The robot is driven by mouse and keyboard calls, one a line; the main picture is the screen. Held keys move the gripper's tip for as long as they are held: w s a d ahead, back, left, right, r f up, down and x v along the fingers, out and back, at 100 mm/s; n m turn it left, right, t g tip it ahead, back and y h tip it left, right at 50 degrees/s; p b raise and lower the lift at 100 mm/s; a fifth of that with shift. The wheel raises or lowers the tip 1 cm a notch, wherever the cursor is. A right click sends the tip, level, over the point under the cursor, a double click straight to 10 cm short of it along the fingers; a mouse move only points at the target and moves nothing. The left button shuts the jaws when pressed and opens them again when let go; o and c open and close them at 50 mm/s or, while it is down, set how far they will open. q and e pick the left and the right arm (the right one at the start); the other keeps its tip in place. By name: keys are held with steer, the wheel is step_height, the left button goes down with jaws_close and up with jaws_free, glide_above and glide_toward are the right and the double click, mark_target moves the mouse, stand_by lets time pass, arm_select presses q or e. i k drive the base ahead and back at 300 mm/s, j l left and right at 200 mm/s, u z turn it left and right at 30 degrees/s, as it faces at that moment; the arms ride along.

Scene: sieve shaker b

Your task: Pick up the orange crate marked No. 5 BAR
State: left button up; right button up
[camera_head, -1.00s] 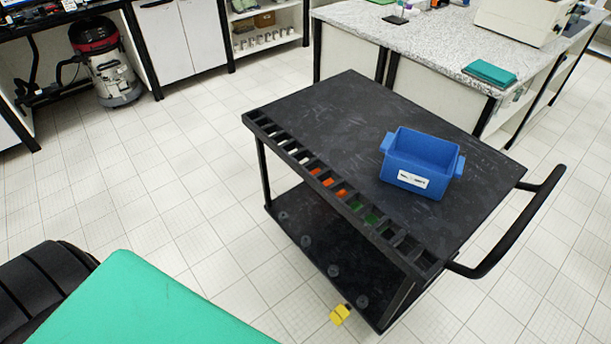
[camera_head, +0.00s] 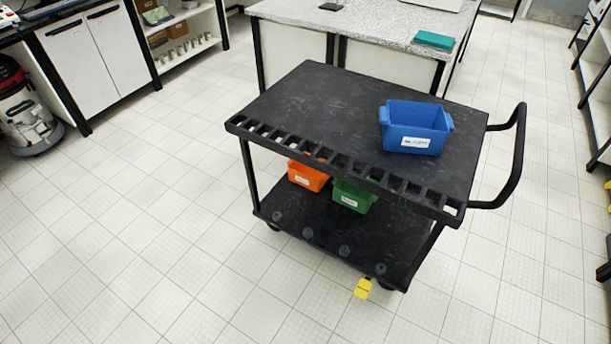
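An orange crate (camera_head: 308,176) with a white label stands on the lower shelf of the black cart, toward its left side. The label is too small to read, and the crate's top is partly hidden by the cart's upper deck. A green crate (camera_head: 352,197) with a white label stands to its right on the same shelf. A blue crate (camera_head: 416,130) with a white label stands on the cart's upper deck. Neither of my grippers is in view.
The black cart (camera_head: 320,90) has a slotted front edge, a handle (camera_head: 513,160) on the right and a yellow tag (camera_head: 362,288) low in front. A stone-topped bench (camera_head: 370,22) stands close behind it. The tiled floor in front is clear. A vacuum cleaner (camera_head: 28,115) stands at left.

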mark_target(313, 179)
steer(key=i+j+z, duration=0.15)
steer(key=z, duration=0.25)
steer(key=i+j+z, duration=0.1)
steer(key=z, duration=0.3)
steer(key=i+j+z, duration=0.1)
steer(key=j+z, duration=0.4)
steer(key=z, duration=0.3)
steer(key=j+z, duration=0.25)
steer(key=j, duration=1.15)
steer(key=j+z, duration=0.3)
steer(key=j, duration=1.15)
